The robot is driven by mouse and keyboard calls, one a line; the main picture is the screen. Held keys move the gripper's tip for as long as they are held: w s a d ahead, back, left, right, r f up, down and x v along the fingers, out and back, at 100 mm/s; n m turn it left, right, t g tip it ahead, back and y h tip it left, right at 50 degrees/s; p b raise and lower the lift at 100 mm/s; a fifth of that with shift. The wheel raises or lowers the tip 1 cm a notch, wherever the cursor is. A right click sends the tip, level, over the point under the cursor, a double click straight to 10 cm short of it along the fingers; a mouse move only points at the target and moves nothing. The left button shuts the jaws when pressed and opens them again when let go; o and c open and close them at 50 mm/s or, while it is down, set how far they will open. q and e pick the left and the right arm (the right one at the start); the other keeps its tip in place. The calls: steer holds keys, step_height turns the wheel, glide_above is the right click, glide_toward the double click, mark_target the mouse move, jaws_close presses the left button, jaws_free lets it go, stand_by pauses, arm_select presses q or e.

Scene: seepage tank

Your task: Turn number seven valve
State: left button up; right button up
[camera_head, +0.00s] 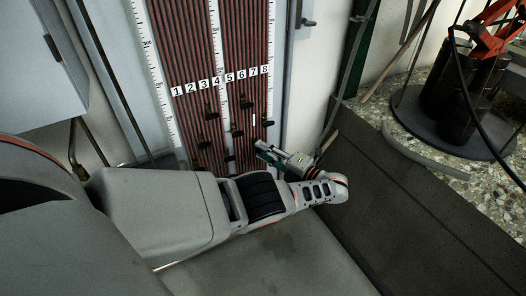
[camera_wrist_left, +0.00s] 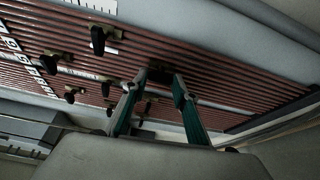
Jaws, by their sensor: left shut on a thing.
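My left gripper (camera_head: 262,150) is at the lower right of the panel, roughly below the 7 and 8 labels. In the left wrist view, its green-sided fingers (camera_wrist_left: 157,84) are shut on a dark valve knob (camera_wrist_left: 160,74) between their tips. I cannot read this valve's number. My right gripper is not in view.
White measuring scales (camera_head: 213,40) run along the panel. Other black valves (camera_wrist_left: 98,38) stand close beside the fingers. A dark ledge (camera_head: 400,200) lies to the right, with a black round stand (camera_head: 450,130) on speckled ground beyond it.

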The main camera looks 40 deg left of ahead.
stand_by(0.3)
arm_select(q)
steer(key=shift+w+n, duration=0.1)
steer(key=shift+n, duration=0.2)
stand_by(0.6)
stand_by(0.5)
steer(key=o, duration=1.1)
steer(key=shift+c, duration=0.2)
